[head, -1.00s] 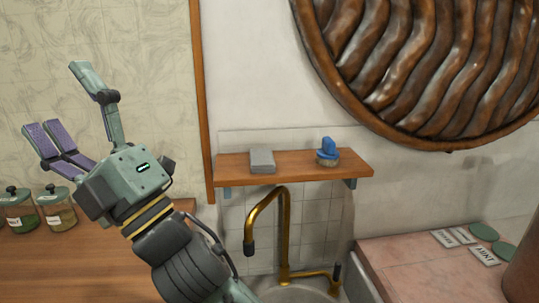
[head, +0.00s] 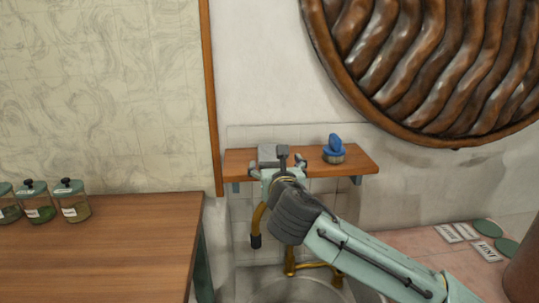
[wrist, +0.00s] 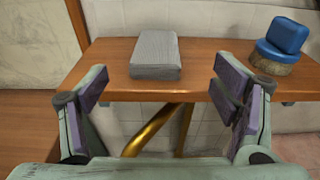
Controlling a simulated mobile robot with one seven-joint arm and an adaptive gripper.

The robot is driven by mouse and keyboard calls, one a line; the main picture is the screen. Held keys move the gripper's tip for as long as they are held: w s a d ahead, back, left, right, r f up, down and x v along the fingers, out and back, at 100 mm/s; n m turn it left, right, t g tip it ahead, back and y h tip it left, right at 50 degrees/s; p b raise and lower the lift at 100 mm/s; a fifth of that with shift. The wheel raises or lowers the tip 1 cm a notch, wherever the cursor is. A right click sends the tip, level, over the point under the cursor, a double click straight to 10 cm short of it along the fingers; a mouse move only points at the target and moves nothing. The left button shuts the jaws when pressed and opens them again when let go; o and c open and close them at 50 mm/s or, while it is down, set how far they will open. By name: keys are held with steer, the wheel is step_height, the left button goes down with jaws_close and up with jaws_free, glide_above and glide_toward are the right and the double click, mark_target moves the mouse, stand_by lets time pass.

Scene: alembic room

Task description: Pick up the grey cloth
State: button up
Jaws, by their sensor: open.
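The grey cloth (wrist: 155,55) is a folded, flat block lying on the wooden shelf (wrist: 190,87) above the sink. In the head view the cloth (head: 268,152) shows at the shelf's left part, partly behind my gripper (head: 278,162). In the wrist view my gripper (wrist: 160,98) is open and empty. Its two fingers stand wide apart, one to each side of the cloth and nearer to the camera. The cloth lies beyond the fingertips, and I see no contact.
A blue-handled brush (head: 334,150) stands on the shelf right of the cloth. A brass tap (wrist: 150,130) rises below the shelf over the sink (head: 300,287). Several lidded jars (head: 70,200) stand on the wooden counter (head: 100,245) at left. The wall is close behind the shelf.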

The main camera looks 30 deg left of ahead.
mark_target(270, 155)
steer(key=p+x, duration=0.1)
steer(key=x, duration=0.4)
steer(key=shift+s+a+r+p, duration=0.1)
steer(key=shift+p, duration=0.25)
steer(key=x, duration=0.1)
steer(key=p+x, duration=0.1)
steer(key=x, duration=0.1)
steer(key=p+x, duration=0.1)
steer(key=shift+a+f, duration=0.1)
steer(key=shift+f, duration=0.2)
steer(key=c, duration=1.2)
steer(key=shift+r, duration=0.2)
steer(key=shift+r+b, duration=0.2)
steer(key=shift+b, duration=0.1)
steer(key=r, duration=0.1)
steer(key=b, duration=0.1)
steer(key=r, duration=0.1)
steer(key=shift+s+r+b, duration=0.25)
steer(key=shift+r+b, duration=0.05)
steer(key=shift+r, duration=0.05)
steer(key=b+v, duration=0.1)
steer(key=v, duration=0.4)
steer(key=s+a+b+v, duration=0.1)
steer(key=v, duration=0.4)
steer(key=b+v, duration=0.2)
steer(key=v, duration=0.3)
steer(key=shift+s+a+f, duration=0.3)
steer(key=shift+s, duration=0.15)
